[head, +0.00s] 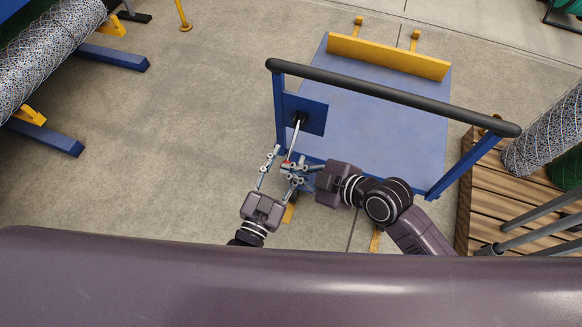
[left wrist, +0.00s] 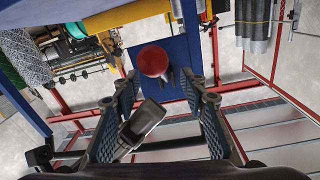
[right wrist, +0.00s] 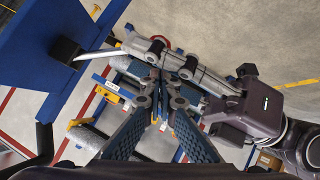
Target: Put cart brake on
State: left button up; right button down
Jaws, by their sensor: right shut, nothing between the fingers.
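The cart (head: 385,125) has a blue deck and a black push bar (head: 390,95). Its brake lever (head: 294,138) is a silver rod from a black pivot on a blue side plate (head: 313,113), angled down toward me. It ends in a red knob (head: 287,160), which faces me in the left wrist view (left wrist: 153,62). My left gripper (head: 280,164) is open, its fingers on either side of the knob, with no clear grip. My right gripper (head: 291,172) is shut and empty close beside it; its fingertips (right wrist: 160,95) overlap the left fingers in the right wrist view, partly hiding the knob.
A wooden pallet (head: 480,190) stands right of the cart, with a mesh roll (head: 545,135) and grey bars near it. A large mesh roll (head: 45,60) and blue beams (head: 45,138) are at the left. The concrete floor left of the cart is clear.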

pick_arm(q)
jog(key=v, duration=1)
jog(key=s+a+f+n+g+y, duration=0.15)
jog(key=s+a+f+g, duration=0.3)
jog(key=f, duration=1.05)
jog(key=s+a+f+g+y, duration=0.25)
jog(key=s+f+g, duration=0.2)
jog(key=f, duration=1.05)
jog(key=s+a+f+n+g+y, duration=0.1)
jog(key=s+a+f+g, duration=0.2)
jog(key=s+f, duration=0.3)
jog(key=s+a+f+n+g+y, duration=0.1)
jog(key=s+a+f+g, duration=0.3)
jog(key=s, duration=0.9)
notch_tip(320, 180, down, 3)
jog(key=a, duration=0.2)
jog(key=shift+s+a+f, duration=0.15)
jog(key=shift+s+a, duration=0.1)
pick_arm(e)
jog(key=shift+f, duration=0.2)
jog(key=v, duration=1.2)
